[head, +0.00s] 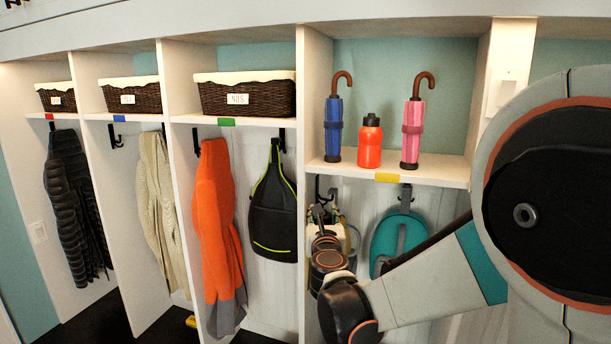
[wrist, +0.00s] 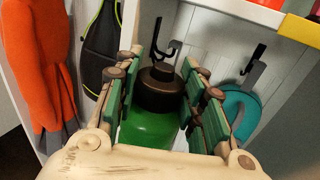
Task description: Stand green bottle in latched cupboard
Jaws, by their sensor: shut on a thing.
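The green bottle (wrist: 147,132) with a dark cap (wrist: 161,90) is between my gripper's fingers in the wrist view. My gripper (wrist: 163,95) is shut on it, with a finger pad on each side. The bottle's lower part is hidden by the gripper body. In the head view my gripper (head: 324,213) is in the lower right cubby, below the yellow-tagged shelf, and the bottle is mostly hidden there. I cannot make out a latched cupboard in either view.
The shelf (head: 340,174) above my gripper holds a blue umbrella (head: 333,125), a red bottle (head: 370,143) and a pink umbrella (head: 411,130). A teal bag (head: 385,240) hangs beside my arm. An orange jacket (head: 211,225) and black backpack (head: 273,205) hang left, beyond a divider.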

